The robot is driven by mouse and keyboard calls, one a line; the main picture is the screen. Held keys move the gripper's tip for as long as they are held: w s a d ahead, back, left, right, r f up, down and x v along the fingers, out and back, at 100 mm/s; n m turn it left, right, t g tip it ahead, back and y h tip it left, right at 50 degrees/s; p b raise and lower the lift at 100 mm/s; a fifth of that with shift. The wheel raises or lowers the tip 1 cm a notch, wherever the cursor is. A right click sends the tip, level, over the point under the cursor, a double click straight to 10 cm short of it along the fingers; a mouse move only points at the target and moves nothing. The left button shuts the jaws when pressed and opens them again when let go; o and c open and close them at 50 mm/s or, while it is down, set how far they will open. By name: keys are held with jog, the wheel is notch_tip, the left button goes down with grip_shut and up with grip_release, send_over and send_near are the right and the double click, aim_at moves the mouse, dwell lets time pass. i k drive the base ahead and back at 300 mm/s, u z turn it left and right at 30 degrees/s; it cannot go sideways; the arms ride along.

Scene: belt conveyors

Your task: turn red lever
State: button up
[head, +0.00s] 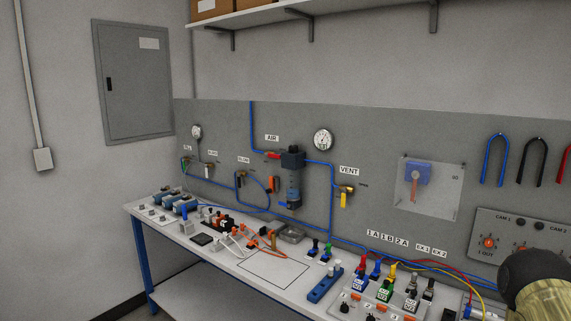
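A small red lever (272,155) shows in the head view on the blue air line, under the AIR label (272,138). It lies roughly along the pipe, just left of a dark regulator (292,158). An orange-red handle or tag (274,184) hangs lower, left of the clear filter bowl; its exact kind is too small to tell. A dark rounded part at the lower right edge appears to be part of my arm, well right of the red lever. My gripper is not in view.
A yellow-handled valve (344,197) sits under the VENT label (349,170). A gauge (323,139) is above. The white bench (225,257) holds connectors, trays and coloured plugs below the panel. A shelf (270,15) overhangs the wall. Floor at the left looks clear.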

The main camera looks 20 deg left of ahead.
aim_at(266, 155)
jog(key=k, duration=1.2)
jog(key=u, duration=0.95)
jog(key=i, duration=1.6)
jog(key=u, duration=1.95)
